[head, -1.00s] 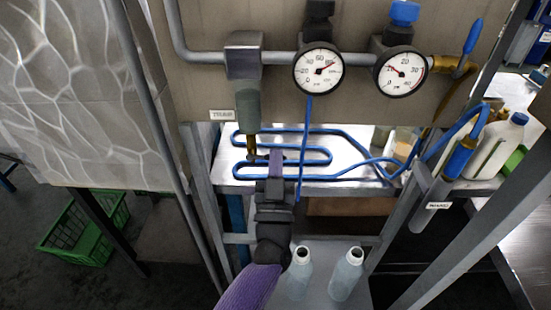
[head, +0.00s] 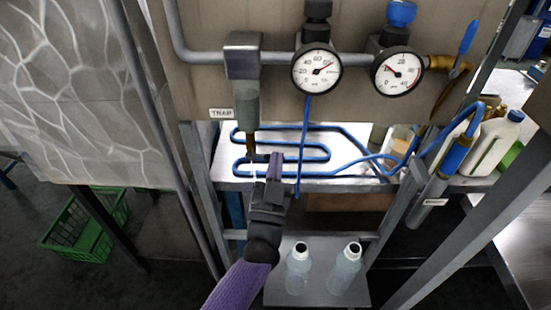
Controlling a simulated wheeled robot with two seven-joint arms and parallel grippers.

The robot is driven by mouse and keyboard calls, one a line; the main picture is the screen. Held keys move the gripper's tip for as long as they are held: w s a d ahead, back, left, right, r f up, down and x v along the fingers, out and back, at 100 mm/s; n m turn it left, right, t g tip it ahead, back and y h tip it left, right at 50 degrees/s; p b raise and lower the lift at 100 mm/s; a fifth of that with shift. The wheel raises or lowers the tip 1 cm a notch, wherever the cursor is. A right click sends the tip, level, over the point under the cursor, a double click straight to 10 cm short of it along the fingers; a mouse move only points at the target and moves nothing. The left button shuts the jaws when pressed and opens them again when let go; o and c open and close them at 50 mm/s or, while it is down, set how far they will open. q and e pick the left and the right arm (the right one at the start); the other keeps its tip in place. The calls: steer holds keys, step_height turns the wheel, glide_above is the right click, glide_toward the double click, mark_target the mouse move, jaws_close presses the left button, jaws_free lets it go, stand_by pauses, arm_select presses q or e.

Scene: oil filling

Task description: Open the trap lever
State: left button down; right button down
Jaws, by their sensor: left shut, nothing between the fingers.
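The trap is the grey unit (head: 246,88) on the pipe, next to a "TRAP" label (head: 221,113). Its brass lower end (head: 252,145) points down above the metal shelf. The lever itself is hard to make out; a small dark part sits at the bottom of the brass end. My left gripper (head: 274,163) comes up from below, shut and empty, with its fingertips just right of and slightly below the brass end. I cannot tell if it touches it. My right gripper is not in view.
Two pressure gauges (head: 317,70) (head: 397,72) are on the pipe to the right. A blue hose (head: 300,177) coils on the shelf (head: 345,184) behind my gripper. Two clear bottles (head: 298,270) (head: 345,268) stand below. A green crate (head: 82,227) is on the floor at left.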

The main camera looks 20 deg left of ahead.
arm_select(q)
steer(key=a+f+m+g+h+p, duration=0.1)
steer(key=m+h+p, duration=0.1)
steer(key=m, duration=0.3)
steer(key=a+f+m+g+h+p, duration=0.1)
steer(key=f+m+g+h+p, duration=0.1)
steer(key=m, duration=0.4)
steer(key=a+f+m+g+h+p, duration=0.1)
steer(key=m+g+h+p, duration=0.1)
steer(key=m+h, duration=0.2)
steer(key=shift+s+f+m, duration=0.15)
steer(key=shift+s+m, duration=0.05)
steer(key=shift+m, duration=0.4)
steer(key=shift+s+f+m, duration=0.15)
steer(key=shift+s+m, duration=0.05)
steer(key=shift+m, duration=0.4)
